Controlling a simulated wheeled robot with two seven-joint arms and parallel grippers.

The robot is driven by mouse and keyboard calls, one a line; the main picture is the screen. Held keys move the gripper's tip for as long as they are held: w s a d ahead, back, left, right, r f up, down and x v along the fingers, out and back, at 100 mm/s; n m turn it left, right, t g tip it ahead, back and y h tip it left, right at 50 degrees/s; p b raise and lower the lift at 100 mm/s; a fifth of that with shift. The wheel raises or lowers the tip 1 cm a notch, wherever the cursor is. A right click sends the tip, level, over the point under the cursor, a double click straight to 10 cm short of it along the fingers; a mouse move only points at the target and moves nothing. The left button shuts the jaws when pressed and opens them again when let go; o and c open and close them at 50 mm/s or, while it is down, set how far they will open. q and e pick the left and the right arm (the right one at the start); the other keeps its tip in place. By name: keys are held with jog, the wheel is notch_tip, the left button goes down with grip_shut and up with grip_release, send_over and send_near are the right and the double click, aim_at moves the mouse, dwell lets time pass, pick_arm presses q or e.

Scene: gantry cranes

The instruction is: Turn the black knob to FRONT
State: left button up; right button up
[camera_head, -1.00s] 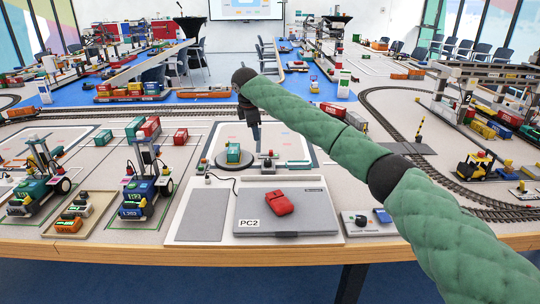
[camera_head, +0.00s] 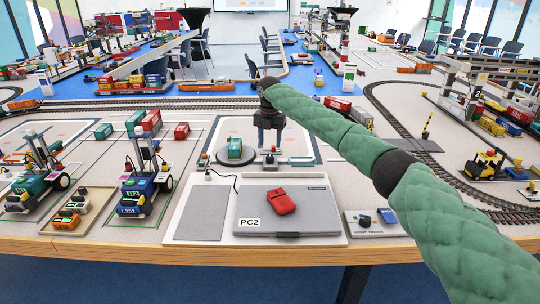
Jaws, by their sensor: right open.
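A small grey panel (camera_head: 376,231) lies at the table's front, right of the laptop. A black knob (camera_head: 364,221) stands on its left part, and a blue block (camera_head: 387,216) is beside the knob. The panel's lettering is too small to read, so I cannot tell where the knob points. My right gripper (camera_head: 268,142) is open and points down behind the laptop, above a small device with a red top (camera_head: 270,157). It is well left of and behind the knob, and apart from it. My left gripper is out of view.
A closed grey laptop marked PC2 (camera_head: 250,223) carries a red object (camera_head: 281,201). A teal container (camera_head: 234,148) sits on a round turntable left of my gripper. Two model vehicles (camera_head: 146,190) stand at left. Curved rail track (camera_head: 420,155) runs at right.

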aim_at(270, 156)
notch_tip(270, 156, down, 7)
jog(key=shift+r, duration=0.15)
dwell(0.4)
jog(key=c, duration=1)
